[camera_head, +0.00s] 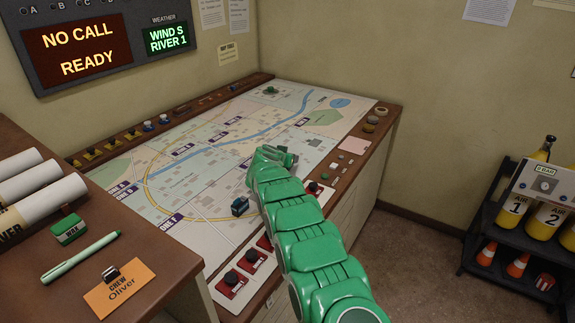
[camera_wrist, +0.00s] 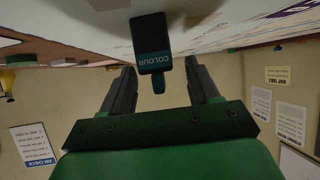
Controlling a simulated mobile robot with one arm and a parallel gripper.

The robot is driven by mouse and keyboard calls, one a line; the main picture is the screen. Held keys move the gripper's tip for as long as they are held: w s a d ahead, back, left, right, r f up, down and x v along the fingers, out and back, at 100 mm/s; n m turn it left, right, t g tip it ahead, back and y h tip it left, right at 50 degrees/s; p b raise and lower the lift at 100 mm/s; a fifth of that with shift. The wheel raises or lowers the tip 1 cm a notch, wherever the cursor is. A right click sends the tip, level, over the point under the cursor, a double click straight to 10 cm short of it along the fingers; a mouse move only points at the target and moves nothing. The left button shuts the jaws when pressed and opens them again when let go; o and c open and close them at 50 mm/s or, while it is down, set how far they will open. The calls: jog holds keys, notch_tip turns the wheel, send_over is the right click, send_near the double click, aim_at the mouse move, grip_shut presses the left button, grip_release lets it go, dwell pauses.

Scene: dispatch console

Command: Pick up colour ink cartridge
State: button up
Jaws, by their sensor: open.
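The colour ink cartridge (camera_wrist: 152,35), dark with a teal end marked COLOUR, shows in the wrist view at the map surface. The picture there is upside down. It appears ahead of and between the two fingers of my gripper (camera_wrist: 160,75), which are apart. I see no finger closed on it, and whether either touches it I cannot tell. In the head view my gripper (camera_head: 275,153) is low over the middle of the map table. I cannot make out the cartridge surely there; my gripper may hide it.
A small dark-blue object (camera_head: 240,206) stands on the map table (camera_head: 205,235), left of my arm. Red switches (camera_head: 232,279) line the table's near right edge. A brown desk (camera_head: 150,245) with paper rolls, a WAX box (camera_head: 68,229) and a pen (camera_head: 81,257) is at left.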

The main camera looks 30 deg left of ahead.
jog(key=shift+x, duration=1)
jog(key=c, duration=1.1)
jog(key=shift+o, duration=0.2)
